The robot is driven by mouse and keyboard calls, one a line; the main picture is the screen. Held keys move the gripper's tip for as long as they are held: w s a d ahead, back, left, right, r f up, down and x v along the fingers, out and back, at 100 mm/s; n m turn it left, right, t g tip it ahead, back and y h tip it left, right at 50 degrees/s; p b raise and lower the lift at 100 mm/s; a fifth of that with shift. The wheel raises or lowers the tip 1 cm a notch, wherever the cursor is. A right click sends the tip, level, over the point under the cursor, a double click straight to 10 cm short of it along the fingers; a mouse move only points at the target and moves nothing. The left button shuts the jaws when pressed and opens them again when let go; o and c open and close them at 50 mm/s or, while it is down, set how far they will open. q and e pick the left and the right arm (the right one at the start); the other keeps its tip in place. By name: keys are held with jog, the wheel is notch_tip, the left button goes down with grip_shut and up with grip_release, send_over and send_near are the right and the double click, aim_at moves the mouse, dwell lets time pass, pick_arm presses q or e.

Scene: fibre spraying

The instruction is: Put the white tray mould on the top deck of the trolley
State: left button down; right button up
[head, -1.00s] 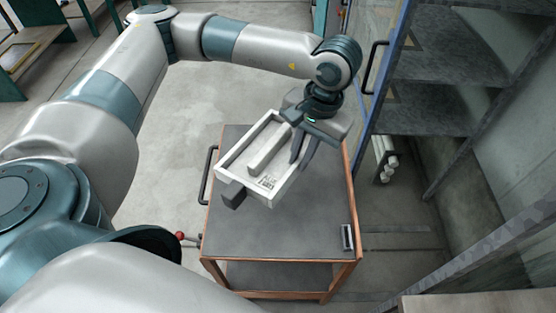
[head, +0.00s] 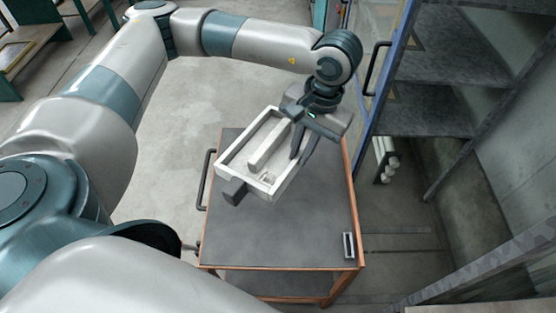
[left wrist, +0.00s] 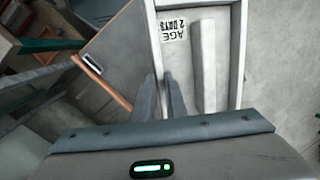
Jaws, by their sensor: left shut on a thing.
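The white tray mould (head: 240,153) is a shallow rectangular box with a raised bar inside; a dark block shows at its near left end. My left gripper (head: 299,150) is shut on the mould's right-hand wall, and the mould is tilted. In the left wrist view the fingers (left wrist: 166,98) pinch the mould's wall (left wrist: 154,50), beside a printed label. The mould is over the dark grey top deck of the trolley (head: 275,235), and seems held above it; the exact gap cannot be told. My right gripper is not in view.
The trolley has an orange-brown frame, a black handle (head: 207,180) on its left and a small dark-and-white item (head: 348,246) at its near right corner. A blue-framed cabinet with grey shelves (head: 445,100) stands to the right.

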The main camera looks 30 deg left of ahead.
pick_arm(q)
jog(key=w+d+f+n+b, duration=0.3)
jog(key=d+f+n+b, duration=0.3)
jog(key=d+f, duration=0.4)
jog(key=shift+w+g+h+b, duration=0.3)
jog(key=shift+w+g+b, duration=0.1)
jog(key=shift+b, duration=0.3)
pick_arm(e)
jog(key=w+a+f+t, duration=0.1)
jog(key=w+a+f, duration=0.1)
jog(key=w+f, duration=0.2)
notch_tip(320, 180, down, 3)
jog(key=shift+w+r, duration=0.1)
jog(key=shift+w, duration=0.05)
pick_arm(q)
jog(key=shift+s, duration=0.1)
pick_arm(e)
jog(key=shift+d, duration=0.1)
